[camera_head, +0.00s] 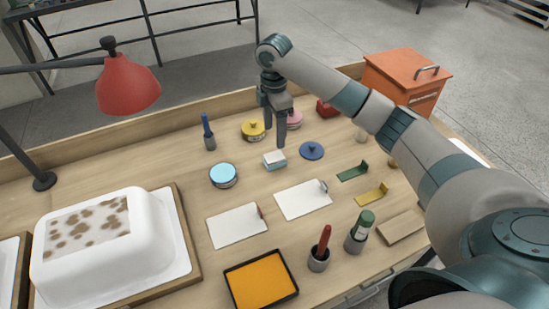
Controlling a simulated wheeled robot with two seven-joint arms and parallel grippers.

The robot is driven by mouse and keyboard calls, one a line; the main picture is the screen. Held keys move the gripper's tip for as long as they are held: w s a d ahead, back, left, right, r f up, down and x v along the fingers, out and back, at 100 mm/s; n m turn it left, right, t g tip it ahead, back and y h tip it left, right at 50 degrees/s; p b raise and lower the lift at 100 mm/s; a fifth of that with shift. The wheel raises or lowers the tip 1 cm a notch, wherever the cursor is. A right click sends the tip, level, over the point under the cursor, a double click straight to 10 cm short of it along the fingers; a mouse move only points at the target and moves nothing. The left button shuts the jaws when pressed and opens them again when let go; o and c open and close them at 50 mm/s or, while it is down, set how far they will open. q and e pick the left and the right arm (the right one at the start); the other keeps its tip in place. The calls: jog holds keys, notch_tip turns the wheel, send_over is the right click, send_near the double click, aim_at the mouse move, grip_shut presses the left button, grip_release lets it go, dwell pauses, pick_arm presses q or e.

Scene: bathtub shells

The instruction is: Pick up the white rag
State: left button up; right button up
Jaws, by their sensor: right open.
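A small white folded piece with a bluish-grey side (274,159), which looks like the white rag, lies on the wooden workbench (180,165) near its middle. My right gripper (275,138) points down just behind and above it, with its fingers apart and nothing seen between them. I cannot tell whether a fingertip touches the rag. My left gripper is not in view.
A yellow tin (253,130) and a blue lid (312,151) flank the gripper closely. A light-blue-topped tin (223,176) stands left. White sheets (236,226) lie in front. A white tub shell (105,250) and red lamp (127,84) are at left; an orange box (405,78) is back right.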

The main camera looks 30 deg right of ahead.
jog(key=p, duration=0.1)
send_over(275, 156)
jog(key=f, duration=0.5)
jog(key=shift+s+a+f, duration=0.2)
jog(key=shift+s+a, duration=0.15)
jog(key=shift+f, duration=0.4)
jog(key=shift+w+d+f+p, duration=0.1)
jog(key=shift+f+p, duration=0.45)
jog(key=f, duration=0.2)
jog(key=f+p, duration=0.1)
jog(key=shift+w+d, duration=0.15)
jog(key=shift+w, duration=0.1)
jog(key=shift+f, duration=0.55)
jog(key=c, duration=1.2)
